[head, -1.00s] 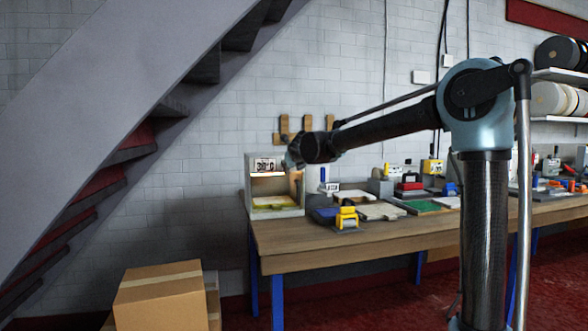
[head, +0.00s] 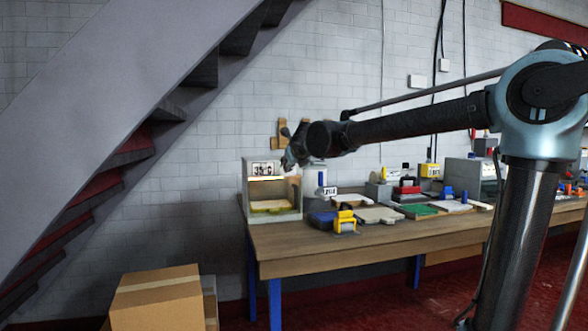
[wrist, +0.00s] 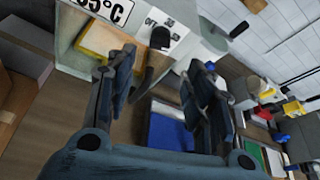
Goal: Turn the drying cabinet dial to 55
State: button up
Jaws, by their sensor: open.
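The drying cabinet (head: 249,205) is a pale box with a lit open front at the left end of the workbench. Its display (head: 265,169) is too small to read surely in the head view; in the wrist view the partly cut-off display (wrist: 104,9) ends in "5°C". The black dial (wrist: 160,37) is on a white panel marked "OFF" and with numbers too small to read surely. My gripper (head: 288,161) is at the cabinet's upper right front. In the wrist view my gripper (wrist: 163,62) is open, with the dial just beyond and between its fingertips. Contact cannot be told.
The workbench (head: 300,238) carries a yellow-and-black tool (head: 345,222), a blue item (head: 322,218) and a green mat (head: 418,209) right of the cabinet. A sloping staircase (head: 120,90) is at the left. A cardboard box (head: 157,300) stands on the floor before the bench.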

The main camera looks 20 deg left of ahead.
jog(key=shift+v, duration=0.75)
jog(key=shift+d, duration=0.1)
jog(key=s+d+r+n+t+y, duration=0.25)
jog(key=d+n+y, duration=0.25)
jog(key=d+n, duration=0.75)
jog(key=s+d+f+n+g+h, duration=0.3)
jog(key=s+d+f, duration=0.6)
jog(key=f, duration=0.5)
jog(key=s+d+f+n+g+h, duration=0.4)
jog(key=s+d+f+n, duration=0.3)
jog(key=s+d+f, duration=0.3)
jog(key=s+d+f+n+g+h, duration=0.3)
jog(key=s+d+f+n+g, duration=0.2)
jog(key=s+d+f, duration=0.5)
jog(key=d+f+g, duration=0.1)
jog(key=d+f, duration=0.5)
jog(key=f, duration=0.2)
jog(key=shift+s+h, duration=0.2)
jog(key=shift+h, duration=0.1)
